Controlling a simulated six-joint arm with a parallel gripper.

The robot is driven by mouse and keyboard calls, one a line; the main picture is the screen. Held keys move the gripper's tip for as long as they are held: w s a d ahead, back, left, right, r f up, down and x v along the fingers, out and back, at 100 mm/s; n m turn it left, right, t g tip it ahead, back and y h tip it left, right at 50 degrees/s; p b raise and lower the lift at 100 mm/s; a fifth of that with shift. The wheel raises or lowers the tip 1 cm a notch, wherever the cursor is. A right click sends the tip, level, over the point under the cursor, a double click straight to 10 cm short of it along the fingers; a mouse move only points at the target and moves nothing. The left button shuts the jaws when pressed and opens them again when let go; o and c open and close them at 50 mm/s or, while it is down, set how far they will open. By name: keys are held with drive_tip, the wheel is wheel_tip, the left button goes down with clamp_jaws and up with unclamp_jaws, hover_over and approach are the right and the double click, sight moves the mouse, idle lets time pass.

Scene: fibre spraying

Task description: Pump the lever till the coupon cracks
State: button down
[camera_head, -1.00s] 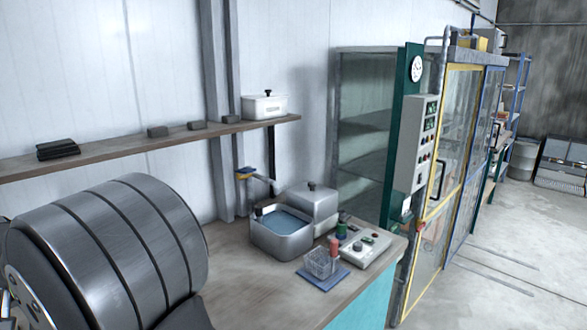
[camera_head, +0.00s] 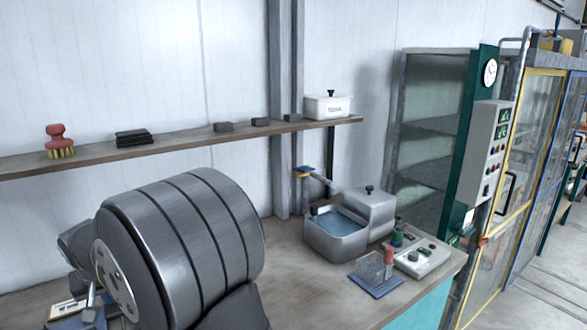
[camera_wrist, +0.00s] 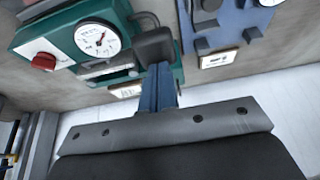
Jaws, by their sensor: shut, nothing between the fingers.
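In the wrist view, a green-based unit (camera_wrist: 65,38) with a round white dial gauge (camera_wrist: 97,39) and a red knob (camera_wrist: 43,62) lies at upper left. A dark rounded piece (camera_wrist: 153,46), possibly the lever's end, is at its right side. My gripper (camera_wrist: 157,72) is shut and empty, with its blue fingertips overlapping or close to that piece; I cannot tell whether they touch. A blue plate (camera_wrist: 228,25) with grey fittings lies to the right. I cannot make out the coupon. My gripper does not show clearly in the head view.
In the head view, the bench (camera_head: 300,285) holds a water bath (camera_head: 337,235), a rack (camera_head: 375,270) and a control box (camera_head: 420,258) at right. A wall shelf (camera_head: 180,137) holds a red brush (camera_head: 58,141) and dark blocks. My large arm link hides much of the bench's left.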

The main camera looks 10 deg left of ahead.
drive_tip(key=shift+f, duration=1.4)
drive_tip(key=shift+r, duration=3.3)
drive_tip(key=shift+w, duration=0.1)
